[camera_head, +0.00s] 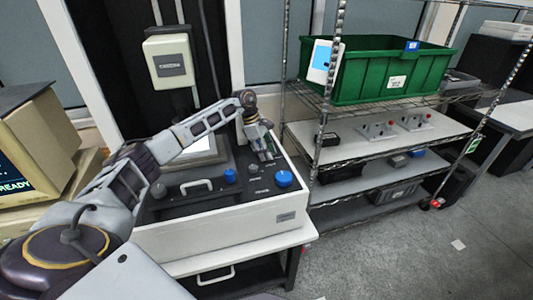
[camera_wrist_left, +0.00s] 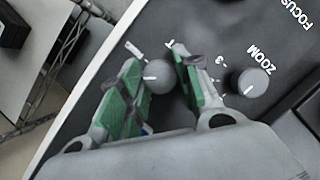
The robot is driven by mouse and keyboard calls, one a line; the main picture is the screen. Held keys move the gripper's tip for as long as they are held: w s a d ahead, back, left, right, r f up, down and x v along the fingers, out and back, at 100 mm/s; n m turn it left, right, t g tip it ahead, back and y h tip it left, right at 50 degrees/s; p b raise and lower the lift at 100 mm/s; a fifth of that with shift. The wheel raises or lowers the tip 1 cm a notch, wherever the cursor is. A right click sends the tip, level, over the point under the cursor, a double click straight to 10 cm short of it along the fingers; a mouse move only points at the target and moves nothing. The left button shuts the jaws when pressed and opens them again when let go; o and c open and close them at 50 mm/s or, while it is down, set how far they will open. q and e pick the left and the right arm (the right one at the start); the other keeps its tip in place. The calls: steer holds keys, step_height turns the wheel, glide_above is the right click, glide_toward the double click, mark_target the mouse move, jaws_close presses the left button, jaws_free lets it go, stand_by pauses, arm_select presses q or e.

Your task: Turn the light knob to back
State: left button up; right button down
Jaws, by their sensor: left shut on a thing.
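A small grey round knob (camera_wrist_left: 161,78) sits on the dark panel in the left wrist view, with a white pointer line toward its left side. White tick marks lie around it; its label is hidden. I take it to be the light knob. My left gripper (camera_head: 267,156) reaches down onto the right part of the console. In the left wrist view its green-padded fingers (camera_wrist_left: 162,84) are on either side of the knob and shut on it. My right gripper is not in view.
The white-sided console (camera_head: 225,233) also carries a large blue knob (camera_head: 284,179), a small blue knob (camera_head: 230,176) and a handle (camera_head: 197,186). A grey ZOOM knob (camera_wrist_left: 252,82) is close beside the gripper. A wire shelf with a green bin (camera_head: 385,70) stands right.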

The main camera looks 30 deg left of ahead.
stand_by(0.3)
arm_select(q)
steer(key=o, duration=1)
steer(key=shift+o, duration=0.2)
steer(key=v, duration=0.7)
steer(key=shift+r, duration=0.25)
steer(key=shift+s+f, duration=0.1)
